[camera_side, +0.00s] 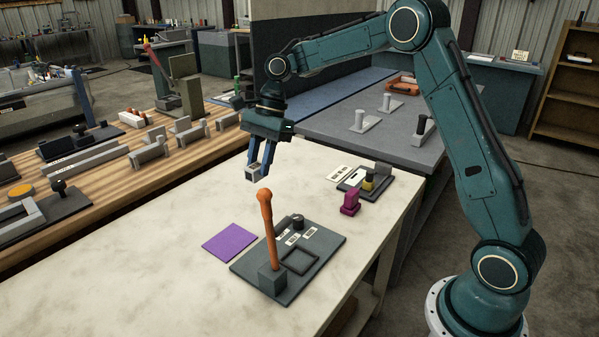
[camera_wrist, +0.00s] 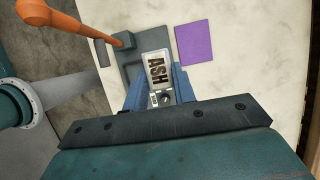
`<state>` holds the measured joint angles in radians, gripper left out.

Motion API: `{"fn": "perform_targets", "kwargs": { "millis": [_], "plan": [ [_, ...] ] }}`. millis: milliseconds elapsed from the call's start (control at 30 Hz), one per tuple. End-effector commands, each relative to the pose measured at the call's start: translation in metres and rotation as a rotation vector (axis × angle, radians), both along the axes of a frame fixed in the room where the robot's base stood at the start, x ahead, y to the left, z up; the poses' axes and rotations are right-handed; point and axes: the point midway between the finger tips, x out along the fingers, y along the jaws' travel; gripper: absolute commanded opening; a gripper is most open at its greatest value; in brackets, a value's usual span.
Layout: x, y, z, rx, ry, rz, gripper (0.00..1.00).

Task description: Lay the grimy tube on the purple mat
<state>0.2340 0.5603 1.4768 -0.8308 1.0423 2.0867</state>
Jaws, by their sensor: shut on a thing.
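My gripper (camera_side: 258,170) is shut on a small pale grey piece (camera_side: 251,173), held in the air above the pale worktop. The purple mat (camera_side: 230,242) lies flat and bare on the worktop, below my gripper and toward the viewer. It also shows in the wrist view (camera_wrist: 195,42), right of the fingers.
A dark grey board (camera_side: 325,248) beside the mat carries an upright orange lever (camera_side: 269,228), pale labels and a square frame. A magenta block (camera_side: 350,203) and another dark board (camera_side: 375,186) stand farther right. The worktop (camera_side: 160,265) left of the mat is clear.

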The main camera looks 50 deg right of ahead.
Motion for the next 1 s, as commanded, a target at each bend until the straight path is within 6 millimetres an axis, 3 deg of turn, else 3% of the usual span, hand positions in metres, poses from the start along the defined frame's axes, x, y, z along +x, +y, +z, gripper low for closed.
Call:
{"fn": "perform_targets", "kwargs": {
  "millis": [500, 733, 1000],
  "plan": [
    [0.069, 0.021, -0.009, -0.001, 0.0, 0.009, 0.04],
    [0.086, 0.028, -0.016, -0.001, -0.001, 0.01, 0.04],
    [0.092, 0.031, -0.019, -0.001, 0.0, 0.011, 0.04]
  ]
}}
